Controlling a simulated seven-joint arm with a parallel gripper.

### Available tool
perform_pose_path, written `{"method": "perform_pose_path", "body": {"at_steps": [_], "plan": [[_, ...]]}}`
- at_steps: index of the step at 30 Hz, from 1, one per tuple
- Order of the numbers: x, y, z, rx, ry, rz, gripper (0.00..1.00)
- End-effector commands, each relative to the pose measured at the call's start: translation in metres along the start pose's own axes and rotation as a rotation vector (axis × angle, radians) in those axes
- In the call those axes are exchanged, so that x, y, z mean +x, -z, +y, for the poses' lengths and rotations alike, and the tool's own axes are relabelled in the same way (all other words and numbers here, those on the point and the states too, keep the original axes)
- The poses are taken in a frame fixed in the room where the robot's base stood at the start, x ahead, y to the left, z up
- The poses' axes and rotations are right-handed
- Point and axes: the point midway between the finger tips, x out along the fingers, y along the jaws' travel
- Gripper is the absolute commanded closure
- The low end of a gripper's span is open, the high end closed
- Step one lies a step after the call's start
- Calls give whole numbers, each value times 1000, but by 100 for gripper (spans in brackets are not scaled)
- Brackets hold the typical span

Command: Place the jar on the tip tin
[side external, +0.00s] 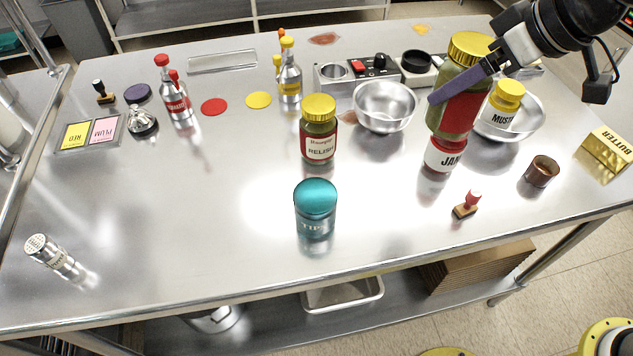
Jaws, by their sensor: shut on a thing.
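My gripper (458,86) reaches in from the upper right and is shut on a jar with a yellow lid (471,47), greenish contents and a red label. One purple finger lies across the jar's near side; the other finger is hidden behind it. The held jar is slightly tilted, and its bottom overlaps the top of the jam jar (444,157) in this view. I cannot tell the gap between them.
A relish jar (319,130) with a yellow lid stands just behind the tip tin. A steel bowl (384,107), a mustard jar (503,103) in another bowl, a stamp (467,205) and a brown cup (541,171) stand around. The steel table (190,230) is clear left of the tin.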

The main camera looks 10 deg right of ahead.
Motion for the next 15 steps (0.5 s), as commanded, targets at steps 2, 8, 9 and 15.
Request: {"method": "perform_pose_path", "body": {"at_steps": [2, 8, 9, 15], "plan": [[-13, -1, -38, -70, 46, 10, 100], [-37, -12, -101, -191, 125, 8, 100], [-41, -14, -110, -210, 137, 9, 100], [-50, -18, -134, -260, 169, 6, 100]]}}
